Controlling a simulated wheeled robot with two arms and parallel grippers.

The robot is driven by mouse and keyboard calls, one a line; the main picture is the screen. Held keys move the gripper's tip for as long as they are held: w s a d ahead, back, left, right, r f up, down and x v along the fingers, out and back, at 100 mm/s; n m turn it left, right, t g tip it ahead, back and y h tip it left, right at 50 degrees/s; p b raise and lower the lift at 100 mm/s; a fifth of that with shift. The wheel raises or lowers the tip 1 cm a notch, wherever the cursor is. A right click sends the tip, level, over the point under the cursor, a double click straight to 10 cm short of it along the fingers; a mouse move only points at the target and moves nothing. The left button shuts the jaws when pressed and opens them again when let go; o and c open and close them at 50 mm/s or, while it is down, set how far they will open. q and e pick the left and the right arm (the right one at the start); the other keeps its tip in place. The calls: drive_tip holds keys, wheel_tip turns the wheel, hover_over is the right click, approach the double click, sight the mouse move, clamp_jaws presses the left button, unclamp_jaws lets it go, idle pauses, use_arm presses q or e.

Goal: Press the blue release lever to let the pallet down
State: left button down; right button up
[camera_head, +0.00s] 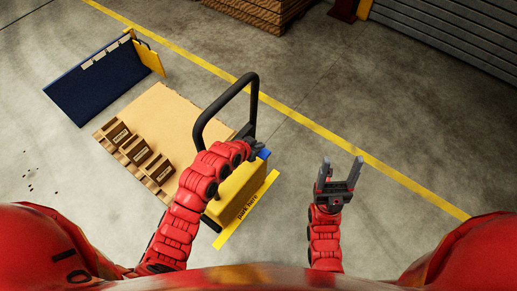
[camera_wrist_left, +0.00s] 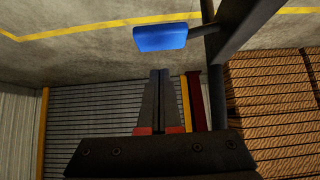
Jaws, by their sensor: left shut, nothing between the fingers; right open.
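The blue release lever (camera_head: 264,153) shows as a small blue patch beside my left gripper, by the black handle of a yellow pallet truck (camera_head: 241,186). In the left wrist view the lever (camera_wrist_left: 160,38) is a blue pad on a dark arm. My left gripper (camera_head: 257,146) is shut and empty; in the wrist view its fingertips (camera_wrist_left: 159,72) point at a spot just below the pad, with a gap in the picture. I cannot tell the depth between them. The pallet (camera_head: 165,112) lies left of the truck. My right gripper (camera_head: 339,172) is open and empty over bare floor.
The black loop handle (camera_head: 251,95) stands close beyond my left gripper. A yellow "park here" strip (camera_head: 246,210) lies beside the truck. A dark blue panel (camera_head: 98,80) stands behind the pallet. Stacked brown boards (camera_head: 255,12) lie at the back. Floor to the right is clear.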

sight(263, 150)
use_arm(q)
drive_tip(key=shift+f, duration=1.6)
drive_tip(key=shift+s+f, duration=0.1)
